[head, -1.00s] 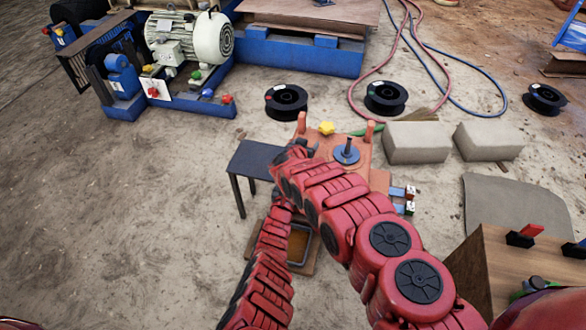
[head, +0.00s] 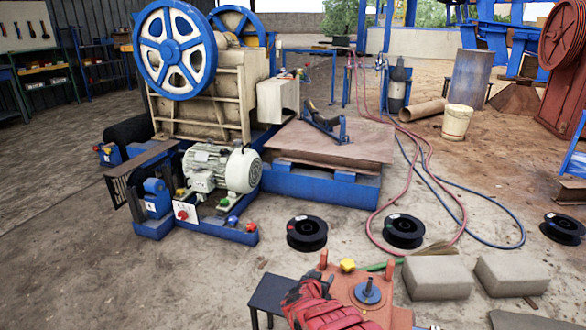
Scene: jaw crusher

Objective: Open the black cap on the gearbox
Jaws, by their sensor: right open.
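The orange housing that looks like the gearbox (head: 345,287) is at the bottom edge of the head view, partly cut off. It has a yellow knob (head: 347,265) and a blue flange with an upright shaft (head: 367,291) on top. My right gripper (head: 301,287) is at the housing's left side, its jaws mostly hidden by my red arm, and I see nothing held in it. I cannot make out the black cap; that side of the housing is covered by my arm. My left gripper is not in view.
A dark small table (head: 268,296) stands left of the housing. Black spools (head: 306,233) and grey blocks (head: 437,277) lie behind and right. A motor (head: 222,170) and the jaw crusher (head: 200,85) stand further back. Red and blue hoses (head: 428,165) cross the floor.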

